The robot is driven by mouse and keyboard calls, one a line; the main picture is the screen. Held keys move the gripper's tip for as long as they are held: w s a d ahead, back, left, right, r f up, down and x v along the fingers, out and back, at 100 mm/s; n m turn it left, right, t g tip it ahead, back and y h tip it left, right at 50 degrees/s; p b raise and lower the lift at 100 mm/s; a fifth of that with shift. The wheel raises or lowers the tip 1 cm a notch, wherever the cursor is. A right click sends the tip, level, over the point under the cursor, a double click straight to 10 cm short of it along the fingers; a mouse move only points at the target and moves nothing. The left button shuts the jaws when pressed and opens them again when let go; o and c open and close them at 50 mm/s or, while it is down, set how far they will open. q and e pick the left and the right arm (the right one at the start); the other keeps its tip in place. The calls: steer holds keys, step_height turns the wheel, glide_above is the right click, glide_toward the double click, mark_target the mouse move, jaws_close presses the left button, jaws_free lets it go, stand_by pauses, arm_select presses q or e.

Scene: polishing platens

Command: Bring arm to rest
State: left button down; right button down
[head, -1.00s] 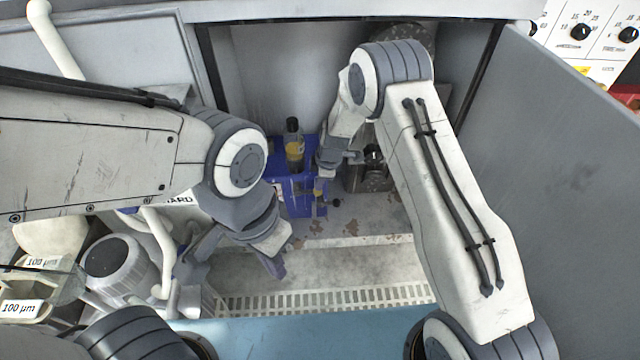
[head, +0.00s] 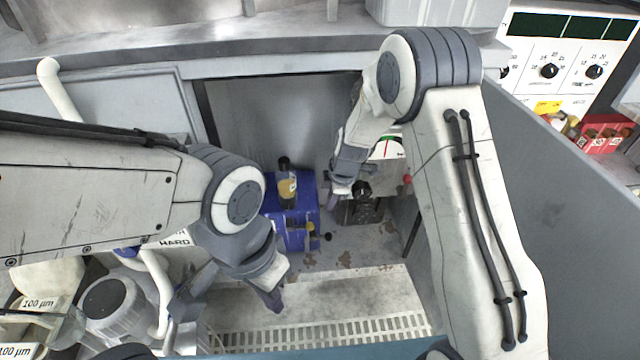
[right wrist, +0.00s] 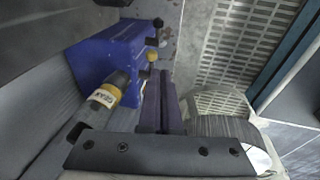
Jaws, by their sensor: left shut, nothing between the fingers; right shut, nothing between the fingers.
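My right arm comes from the lower right in the head view. Its gripper (head: 338,186) hangs in the open cabinet, to the right of a blue box. In the right wrist view the right gripper's fingers (right wrist: 160,108) are together with nothing between them. My left gripper (head: 275,300) is at the lower left of the head view, pointing down in front of the cabinet, shut and empty. Neither gripper visibly holds anything.
The blue box (head: 298,228) bears a dark-capped bottle (head: 287,188), also seen in the right wrist view (right wrist: 108,95). A dark metal block (head: 362,210) stands beside it. The grey door (head: 545,190) bounds the right. Labelled containers (head: 38,303) stand lower left. The pale floor strip (head: 330,292) is clear.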

steer(key=s+a+r+m+g, duration=0.1)
steer(key=s+a+r+m, duration=0.45)
steer(key=s+r, duration=0.85)
steer(key=s+d+r+m+g, duration=0.1)
steer(key=s+r+m, duration=0.1)
steer(key=s, duration=0.8)
steer(key=s+d+r+m, duration=0.2)
steer(key=s+m, duration=0.1)
steer(key=s, duration=0.6)
step_height(320, 180, up, 31)
steer(key=p, duration=3.1)
steer(key=shift+s+f+h, duration=0.15)
steer(key=shift+f+h, duration=0.05)
steer(key=shift+h, duration=0.2)
steer(key=shift+a, duration=0.1)
